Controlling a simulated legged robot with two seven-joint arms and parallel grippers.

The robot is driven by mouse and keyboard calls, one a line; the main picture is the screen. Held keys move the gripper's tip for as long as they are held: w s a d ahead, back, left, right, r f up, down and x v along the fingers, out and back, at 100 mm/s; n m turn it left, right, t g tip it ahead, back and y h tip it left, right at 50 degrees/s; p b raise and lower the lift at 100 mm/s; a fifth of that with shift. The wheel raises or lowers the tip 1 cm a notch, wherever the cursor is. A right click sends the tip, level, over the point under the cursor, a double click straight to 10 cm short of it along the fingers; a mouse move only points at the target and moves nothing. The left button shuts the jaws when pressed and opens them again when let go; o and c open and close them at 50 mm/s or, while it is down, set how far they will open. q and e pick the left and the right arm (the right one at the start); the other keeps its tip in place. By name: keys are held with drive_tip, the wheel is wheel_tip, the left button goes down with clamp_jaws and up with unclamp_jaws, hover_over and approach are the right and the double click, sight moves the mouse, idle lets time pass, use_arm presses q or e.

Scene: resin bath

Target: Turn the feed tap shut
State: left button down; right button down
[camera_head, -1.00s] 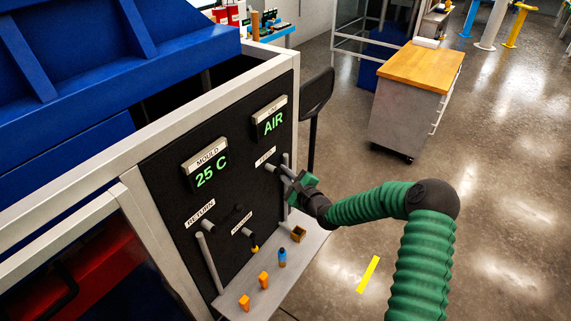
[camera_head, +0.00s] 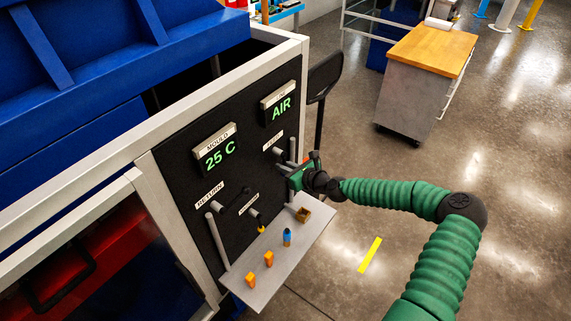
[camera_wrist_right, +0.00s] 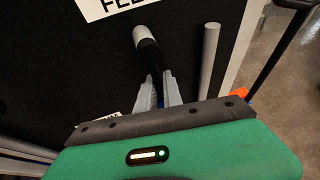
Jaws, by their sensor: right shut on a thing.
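The feed tap (camera_head: 277,151) sits on the black panel under its small white label. In the right wrist view the tap has a pale round hub and a black lever (camera_wrist_right: 149,56) that hangs down, slightly tilted, from the hub. My right gripper (camera_head: 293,174) is at the tap. In the right wrist view its two grey fingers (camera_wrist_right: 158,92) are closed on either side of the lever's lower end, which they partly hide. The label with the letters "FEE" (camera_wrist_right: 105,6) is cut off at the top. My left gripper is not in view.
A grey upright bar (camera_wrist_right: 209,60) stands right of the tap. Displays read "25 C" (camera_head: 219,154) and "AIR" (camera_head: 281,109). A shelf (camera_head: 262,288) below holds orange pieces, a blue piece (camera_head: 287,237) and a brown box (camera_head: 303,215).

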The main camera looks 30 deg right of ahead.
drive_tip(key=shift+s+a+f, duration=0.15)
drive_tip(key=shift+s+f, duration=0.05)
drive_tip(key=shift+f, duration=0.1)
drive_tip(key=c, duration=1.6)
unclamp_jaws()
drive_tip(key=shift+o, duration=0.5)
drive_tip(key=shift+w, duration=0.15)
drive_tip(key=shift+r, duration=0.1)
drive_tip(key=b+v, duration=0.2)
drive_tip(key=v, duration=1.4)
drive_tip(key=shift+s+d+r, duration=0.2)
drive_tip(key=shift+s+d, duration=0.1)
drive_tip(key=shift+d, duration=0.15)
drive_tip(key=shift+m, duration=0.3)
